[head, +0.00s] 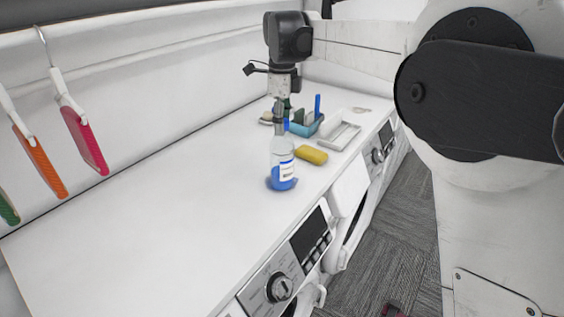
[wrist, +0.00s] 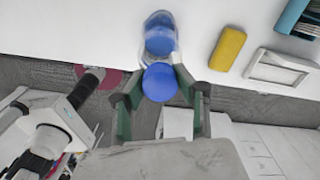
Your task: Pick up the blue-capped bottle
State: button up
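The blue-capped bottle (head: 283,165) stands upright on the white counter, clear-bodied with a white label and blue liquid at the bottom. In the wrist view its round blue cap (wrist: 160,82) faces the camera, with the clear and blue body (wrist: 160,36) beyond it. My gripper (head: 281,122) points down over the bottle's top and partly hides the cap in the head view. In the wrist view my gripper (wrist: 160,88) has its fingers spread, one on each side of the cap. The fingertips are very close to the cap; contact is not clear.
A yellow sponge (head: 312,155) lies right of the bottle. A white tray (head: 340,136) and a teal container (head: 308,126) with a blue item are farther back. Orange (head: 40,160) and pink (head: 85,140) items hang at left. The counter's left and near part is clear.

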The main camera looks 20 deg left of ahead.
grip_shut()
jog(key=shift+r, duration=0.15)
